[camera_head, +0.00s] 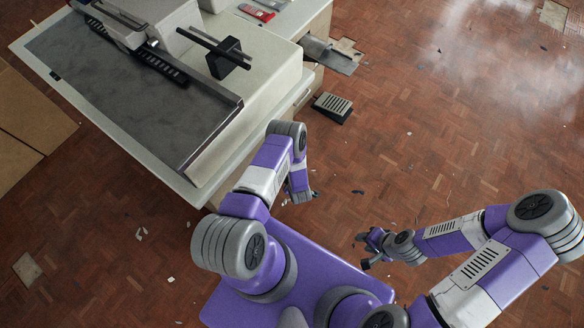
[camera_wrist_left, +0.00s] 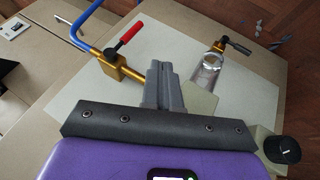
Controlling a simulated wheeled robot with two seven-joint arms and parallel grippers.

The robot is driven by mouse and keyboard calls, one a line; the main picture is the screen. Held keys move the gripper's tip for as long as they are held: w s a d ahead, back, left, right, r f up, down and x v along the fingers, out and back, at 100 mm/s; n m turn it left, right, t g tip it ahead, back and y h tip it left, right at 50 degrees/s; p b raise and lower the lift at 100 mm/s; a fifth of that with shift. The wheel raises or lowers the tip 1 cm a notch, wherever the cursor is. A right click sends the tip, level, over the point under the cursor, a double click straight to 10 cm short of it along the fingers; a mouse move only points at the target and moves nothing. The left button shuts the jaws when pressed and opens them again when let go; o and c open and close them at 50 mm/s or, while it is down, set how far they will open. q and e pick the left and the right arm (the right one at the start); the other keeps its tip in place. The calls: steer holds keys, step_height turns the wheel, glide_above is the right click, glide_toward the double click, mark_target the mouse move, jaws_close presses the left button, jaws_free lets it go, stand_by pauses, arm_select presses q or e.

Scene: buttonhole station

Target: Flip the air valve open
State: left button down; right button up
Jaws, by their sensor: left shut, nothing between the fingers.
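The air valve shows in the left wrist view as a brass body (camera_wrist_left: 120,71) on a blue pipe (camera_wrist_left: 84,22), with a red lever (camera_wrist_left: 124,38) slanting up and to the right. My left gripper (camera_wrist_left: 165,68) is shut and empty, its grey fingers just right of the brass body; I see a gap in the picture but cannot tell the depth. I cannot make out the valve in the head view. My right gripper (camera_head: 363,251) is open and empty over the floor, away from the bench.
A metal cylinder (camera_wrist_left: 206,74) with a brass fitting and dark handle stands right of the left fingers. In the head view, the bench (camera_head: 170,165) carries a machine with a dark plate (camera_head: 110,80). A ribbed pedal (camera_head: 333,104) lies on the parquet floor, with scattered scraps.

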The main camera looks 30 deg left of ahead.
arm_select(q)
steer(key=shift+a+f, duration=0.1)
steer(key=shift+a, duration=0.05)
steer(key=w+a+f+b, duration=0.4)
steer(key=w+f+b, duration=0.2)
steer(key=w+f, duration=0.2)
steer(key=shift+w+a+b, duration=0.15)
steer(key=shift+a+b, duration=0.2)
steer(key=shift+b, duration=0.05)
stand_by(0.5)
